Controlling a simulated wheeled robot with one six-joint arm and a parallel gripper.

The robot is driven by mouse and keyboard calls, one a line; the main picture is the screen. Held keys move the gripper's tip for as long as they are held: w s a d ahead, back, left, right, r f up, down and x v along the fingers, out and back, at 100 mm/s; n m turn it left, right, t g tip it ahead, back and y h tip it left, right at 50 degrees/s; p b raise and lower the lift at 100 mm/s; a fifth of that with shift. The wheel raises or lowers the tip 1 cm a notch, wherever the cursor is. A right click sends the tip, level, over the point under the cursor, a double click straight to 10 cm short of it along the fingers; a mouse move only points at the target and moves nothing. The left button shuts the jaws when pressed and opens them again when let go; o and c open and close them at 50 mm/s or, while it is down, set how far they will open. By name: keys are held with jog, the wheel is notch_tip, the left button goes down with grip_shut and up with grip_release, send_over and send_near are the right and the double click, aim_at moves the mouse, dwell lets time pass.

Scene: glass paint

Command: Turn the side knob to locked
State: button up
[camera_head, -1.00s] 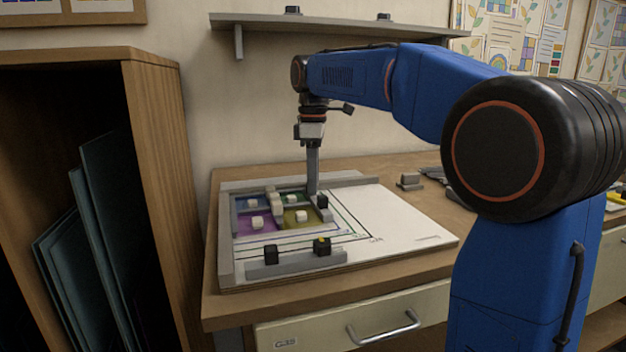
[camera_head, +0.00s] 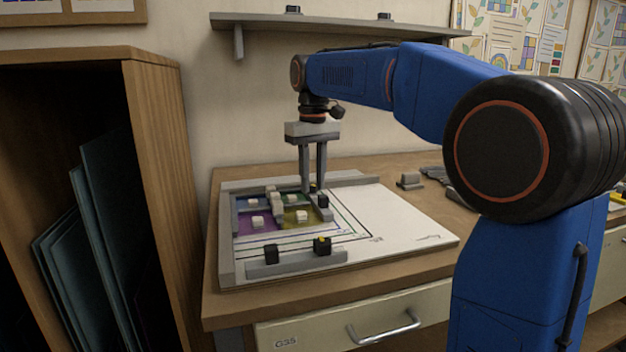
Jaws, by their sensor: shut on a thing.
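A board (camera_head: 400,225) on the bench holds a small window of coloured glass panes, violet (camera_head: 245,221), olive, blue and green. A grey side bar (camera_head: 318,209) runs along its right edge, with a black knob (camera_head: 323,201) near its middle. My gripper (camera_head: 313,190) points straight down at the bar's far end. Its two fingers are shut on a small dark knob, the side knob, mostly hidden between the fingertips. Whether its mark points to locked is too small to tell.
A grey front bar (camera_head: 297,261) carries two black knobs, one with a yellow mark (camera_head: 322,240). A wall shelf (camera_head: 340,24) is above, and a wooden cabinet (camera_head: 150,170) stands at left.

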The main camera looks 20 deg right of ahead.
aim_at(312, 185)
jog(key=shift+m, duration=1.6)
jog(key=o, duration=1)
jog(key=shift+o, duration=0.2)
notch_tip(312, 185, up, 17)
jog(key=shift+r, duration=0.2)
jog(key=shift+s, duration=0.1)
